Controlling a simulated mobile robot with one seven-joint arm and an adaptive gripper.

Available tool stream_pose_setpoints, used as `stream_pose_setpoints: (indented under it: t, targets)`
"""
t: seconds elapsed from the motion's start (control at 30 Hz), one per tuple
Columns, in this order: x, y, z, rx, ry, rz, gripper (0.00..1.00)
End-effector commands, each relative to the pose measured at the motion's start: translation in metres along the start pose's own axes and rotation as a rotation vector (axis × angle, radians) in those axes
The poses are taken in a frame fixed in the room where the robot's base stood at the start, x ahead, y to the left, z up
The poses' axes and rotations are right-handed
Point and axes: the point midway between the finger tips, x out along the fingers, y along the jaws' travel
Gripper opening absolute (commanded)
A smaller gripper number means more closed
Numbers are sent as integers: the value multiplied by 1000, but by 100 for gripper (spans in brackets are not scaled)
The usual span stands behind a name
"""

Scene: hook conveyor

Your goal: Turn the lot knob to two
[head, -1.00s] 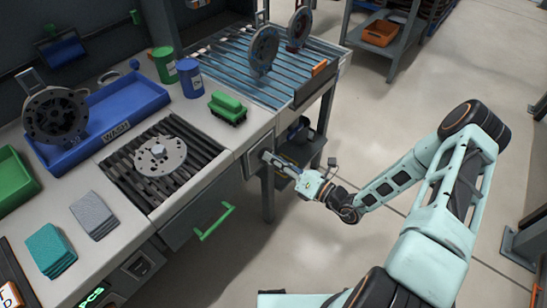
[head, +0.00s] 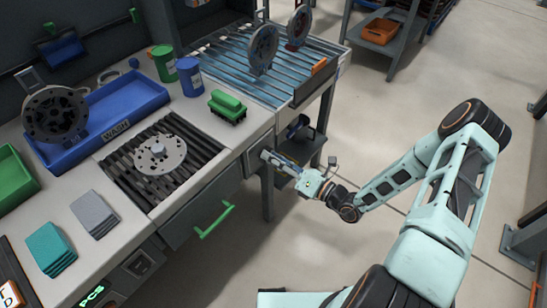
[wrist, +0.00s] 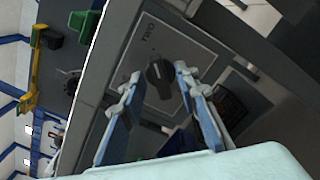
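The lot knob (wrist: 160,73) is a dark round knob on a grey panel (wrist: 186,104) in the wrist view. A label reading TWO is above it on the panel, and other marks are too faint to read. The knob's pointer direction is hard to tell. My gripper (wrist: 155,78) is open, its two blue-padded fingers spread on either side of the knob in the picture. Whether they touch it cannot be told. In the head view my gripper (head: 266,157) is at the bench's right front side, and the knob cannot be made out there.
A drawer with a green handle (head: 214,220) is left of my gripper. The bench bears a blue wash tray (head: 130,103), a green brush (head: 227,106) and a disc (head: 160,154) on a grate. A shelf is below the conveyor (head: 225,58).

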Motion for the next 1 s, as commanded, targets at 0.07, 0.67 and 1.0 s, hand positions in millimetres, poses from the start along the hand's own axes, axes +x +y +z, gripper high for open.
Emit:
stream_pose_setpoints:
  t: [0.07,0.67,1.0]
  targets:
    - [-6,-1,0,0,0,-3,29]
    - [-112,-1,0,0,-1,-3,29]
    - [-120,0,0,1,0,-1,29]
